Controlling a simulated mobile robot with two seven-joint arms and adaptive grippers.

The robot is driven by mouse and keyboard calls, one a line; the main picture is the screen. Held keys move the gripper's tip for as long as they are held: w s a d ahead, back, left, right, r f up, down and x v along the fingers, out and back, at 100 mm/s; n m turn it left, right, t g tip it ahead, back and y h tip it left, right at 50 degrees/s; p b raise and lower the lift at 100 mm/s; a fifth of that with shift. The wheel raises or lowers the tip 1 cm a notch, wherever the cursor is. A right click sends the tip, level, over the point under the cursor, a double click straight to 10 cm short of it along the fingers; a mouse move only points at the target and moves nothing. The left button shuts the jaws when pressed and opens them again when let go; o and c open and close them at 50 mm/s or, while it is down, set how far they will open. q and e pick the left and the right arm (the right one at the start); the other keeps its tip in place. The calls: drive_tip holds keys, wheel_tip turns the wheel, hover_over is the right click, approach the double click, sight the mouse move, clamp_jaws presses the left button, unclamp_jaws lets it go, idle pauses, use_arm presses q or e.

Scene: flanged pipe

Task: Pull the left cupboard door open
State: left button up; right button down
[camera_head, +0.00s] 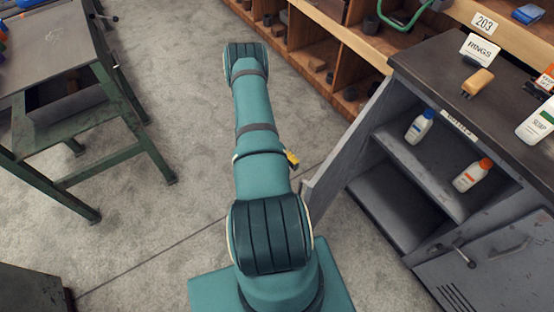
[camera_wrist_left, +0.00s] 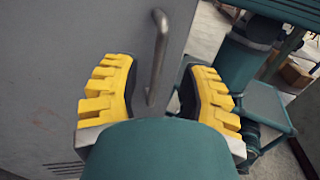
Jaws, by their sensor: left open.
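The left cupboard door (camera_head: 347,138) stands swung wide open in the head view, seen nearly edge-on at the cupboard's left side. Its grey face (camera_wrist_left: 85,40) fills the left of the left wrist view, with an upright metal bar handle (camera_wrist_left: 158,58). My left gripper (camera_wrist_left: 160,72) is open, its yellow fingers to either side of the handle in that picture. I cannot tell whether they touch it. In the head view only a small yellow part of the gripper (camera_head: 292,159) shows beside my arm. My right gripper is not in view.
The grey cupboard (camera_head: 430,62) has open shelves with two white bottles (camera_head: 419,127), (camera_head: 472,175); its right door (camera_head: 495,262) looks shut. A wooden shelf unit (camera_head: 340,45) stands behind. A green-legged table (camera_head: 90,120) stands left. Bare floor (camera_head: 180,220) lies between.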

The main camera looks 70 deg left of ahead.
use_arm(q)
drive_tip(key=v, duration=0.6)
drive_tip(key=shift+c, duration=0.3)
